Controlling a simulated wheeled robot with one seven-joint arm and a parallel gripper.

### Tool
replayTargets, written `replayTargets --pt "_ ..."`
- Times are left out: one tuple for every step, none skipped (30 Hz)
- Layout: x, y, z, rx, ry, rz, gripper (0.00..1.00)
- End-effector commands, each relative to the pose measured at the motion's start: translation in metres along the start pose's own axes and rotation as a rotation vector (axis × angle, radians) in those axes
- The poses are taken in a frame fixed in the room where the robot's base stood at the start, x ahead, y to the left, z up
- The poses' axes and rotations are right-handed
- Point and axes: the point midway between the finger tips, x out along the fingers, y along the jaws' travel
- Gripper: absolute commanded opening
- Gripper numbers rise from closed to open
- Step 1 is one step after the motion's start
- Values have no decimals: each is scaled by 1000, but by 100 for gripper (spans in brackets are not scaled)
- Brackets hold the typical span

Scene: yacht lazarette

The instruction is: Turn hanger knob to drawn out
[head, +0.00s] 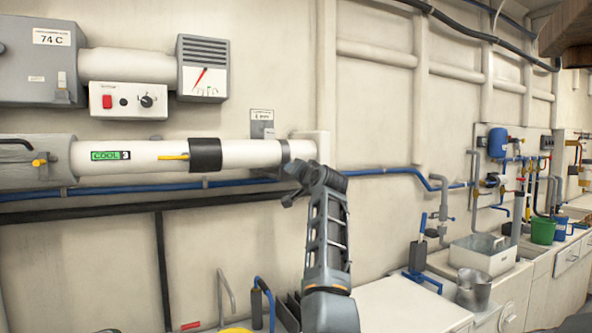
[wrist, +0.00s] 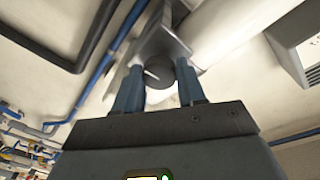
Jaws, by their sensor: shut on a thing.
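The hanger knob (wrist: 159,72) is dark and round with a white pointer line, in the wrist view. It sits in front of a grey metal bracket (wrist: 160,42) beside the white pipe. My gripper (wrist: 158,84) has its two blue-grey fingers on either side of the knob, shut on it. In the head view my gripper (head: 293,183) is at the right end of the white pipe (head: 245,153), just below a grey band. The knob cannot be made out there, hidden by my gripper.
A blue pipe (head: 385,171) and a black pipe (head: 100,210) run along the wall below the white pipe. A small placard (head: 262,116) is above it. A gauge box (head: 204,68) and a switch panel (head: 128,100) are at upper left. A white worktop (head: 400,303) lies below right.

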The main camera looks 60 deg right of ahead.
Motion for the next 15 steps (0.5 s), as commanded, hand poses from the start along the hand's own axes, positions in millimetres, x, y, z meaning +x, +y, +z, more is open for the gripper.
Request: replayTargets --pt "0 3 2 22 -9 8 9" --pt "0 3 2 35 -10 10 9" --pt "0 4 2 49 -11 11 9" --pt "0 4 2 59 -11 12 9" --pt "0 4 2 68 -12 13 9" --pt "0 4 2 78 -13 14 9" --pt "0 4 2 84 -14 15 9" --pt "0 4 3 89 -14 15 9" --pt "0 4 3 95 -15 16 9" --pt "0 4 3 99 -15 16 9" --pt "0 4 3 102 -16 16 9" --pt "0 5 3 105 -16 16 9" --pt "0 5 3 107 -16 17 9" --pt "0 5 3 108 -16 17 9" --pt "0 5 4 108 -16 17 9"
